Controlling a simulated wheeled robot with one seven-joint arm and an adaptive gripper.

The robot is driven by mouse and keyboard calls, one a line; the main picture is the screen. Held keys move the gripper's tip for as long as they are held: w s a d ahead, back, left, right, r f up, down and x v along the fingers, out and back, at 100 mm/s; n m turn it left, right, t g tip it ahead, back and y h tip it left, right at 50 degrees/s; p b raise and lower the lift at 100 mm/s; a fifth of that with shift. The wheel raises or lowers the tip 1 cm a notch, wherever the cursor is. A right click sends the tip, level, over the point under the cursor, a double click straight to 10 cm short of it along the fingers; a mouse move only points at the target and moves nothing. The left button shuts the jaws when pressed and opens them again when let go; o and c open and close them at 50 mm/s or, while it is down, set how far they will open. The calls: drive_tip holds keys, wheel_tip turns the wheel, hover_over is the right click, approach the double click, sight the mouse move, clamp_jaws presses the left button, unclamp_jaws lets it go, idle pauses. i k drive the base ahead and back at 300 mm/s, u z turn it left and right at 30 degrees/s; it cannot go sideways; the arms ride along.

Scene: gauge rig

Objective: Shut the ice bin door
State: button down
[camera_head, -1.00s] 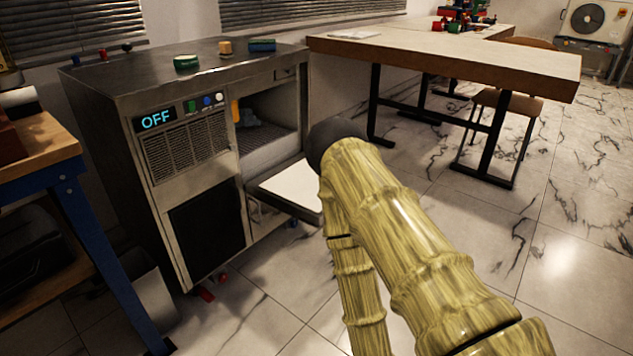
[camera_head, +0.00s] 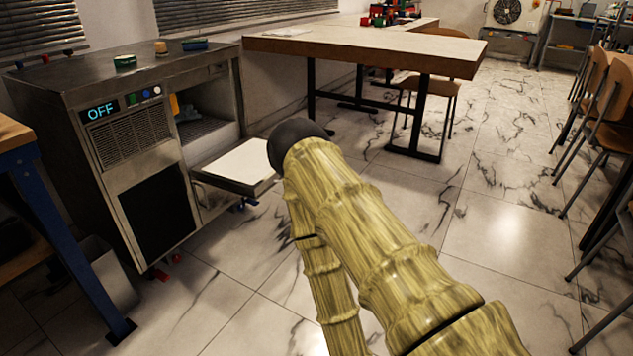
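The ice machine (camera_head: 125,140) is a steel cabinet at the left with a lit "OFF" display (camera_head: 102,112). Its ice bin door (camera_head: 238,166) is open, folded down and sticking out roughly level from the front, with a pale inner face. The open bin (camera_head: 205,112) behind it shows a dark inside with a yellow item in it. My arm, with a bamboo-like look, reaches up from the bottom right. Its dark rounded part overlaps the right end of the door in the picture; I cannot tell whether they touch. My gripper's fingers are not visible.
A long wooden table (camera_head: 360,45) with a chair stands behind, to the right. A blue-legged bench (camera_head: 50,220) is at the left edge. More chairs (camera_head: 605,110) line the right. The marble floor (camera_head: 500,235) between is clear.

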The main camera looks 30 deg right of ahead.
sight(243, 168)
drive_tip(key=z, duration=0.85)
drive_tip(key=i, duration=1.15)
drive_tip(key=u, duration=0.1)
